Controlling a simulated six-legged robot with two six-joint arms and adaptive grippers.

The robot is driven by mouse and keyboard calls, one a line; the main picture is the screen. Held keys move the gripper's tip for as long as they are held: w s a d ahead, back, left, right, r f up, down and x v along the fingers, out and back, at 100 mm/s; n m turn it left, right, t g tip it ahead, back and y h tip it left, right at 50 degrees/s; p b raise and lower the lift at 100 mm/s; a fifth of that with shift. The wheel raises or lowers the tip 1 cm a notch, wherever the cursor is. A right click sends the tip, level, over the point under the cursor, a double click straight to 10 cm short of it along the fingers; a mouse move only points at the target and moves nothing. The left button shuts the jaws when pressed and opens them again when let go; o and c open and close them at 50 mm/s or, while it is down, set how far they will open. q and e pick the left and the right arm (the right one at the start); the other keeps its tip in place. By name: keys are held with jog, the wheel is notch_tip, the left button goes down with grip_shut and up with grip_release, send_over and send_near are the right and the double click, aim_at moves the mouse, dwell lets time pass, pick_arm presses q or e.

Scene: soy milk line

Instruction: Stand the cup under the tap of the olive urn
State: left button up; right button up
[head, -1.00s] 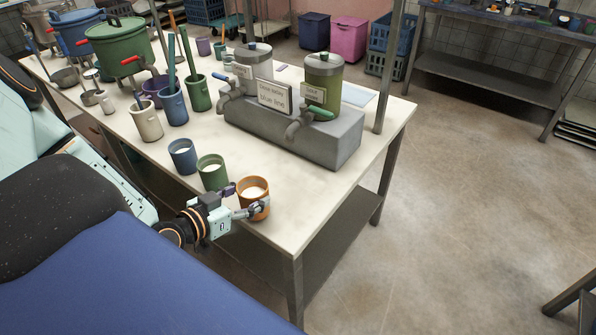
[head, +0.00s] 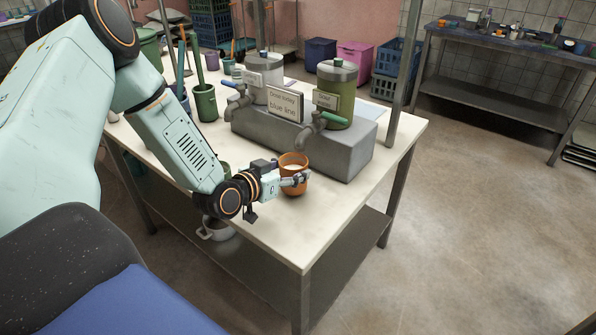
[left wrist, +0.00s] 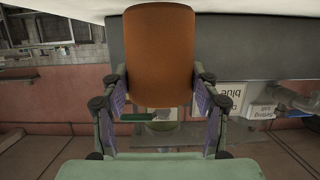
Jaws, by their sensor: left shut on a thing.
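The orange cup (head: 293,162), with white liquid inside, is upright near the front of the grey block. My left gripper (head: 296,180) is shut on its side, and the cup also fills the top middle of the left wrist view (left wrist: 159,55), which is upside down. I cannot tell whether its base touches the table. The olive urn (head: 337,95) stands on the block's right part. Its tap (head: 308,130), with a green handle, is above and slightly beyond the cup in the head view. My right gripper is not in view.
The grey block (head: 345,155) lies just behind the cup. A grey urn (head: 268,88) and a sign (head: 286,105) stand left of the olive urn. A green container (head: 206,103) stands further left. The table's front right corner (head: 300,245) is bare. My left arm hides the table's left part.

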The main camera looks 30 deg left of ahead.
aim_at(300, 167)
pick_arm(q)
jog(key=b+x, duration=0.1)
jog(key=x, duration=0.2)
jog(key=shift+a+r, duration=0.1)
jog(key=shift+a, duration=0.1)
jog(key=shift+a+f+b, duration=0.1)
jog(key=shift+f+b, duration=0.2)
jog(key=shift+b, duration=0.05)
jog(key=shift+w+d, duration=0.25)
jog(key=shift+s+a+f, duration=0.1)
jog(key=shift+s+f, duration=0.05)
jog(key=o, duration=1)
jog(key=shift+s, duration=0.1)
jog(key=o, duration=0.4)
jog(key=shift+w+f, duration=0.1)
jog(key=shift+w, duration=0.1)
jog(key=shift+s, duration=0.1)
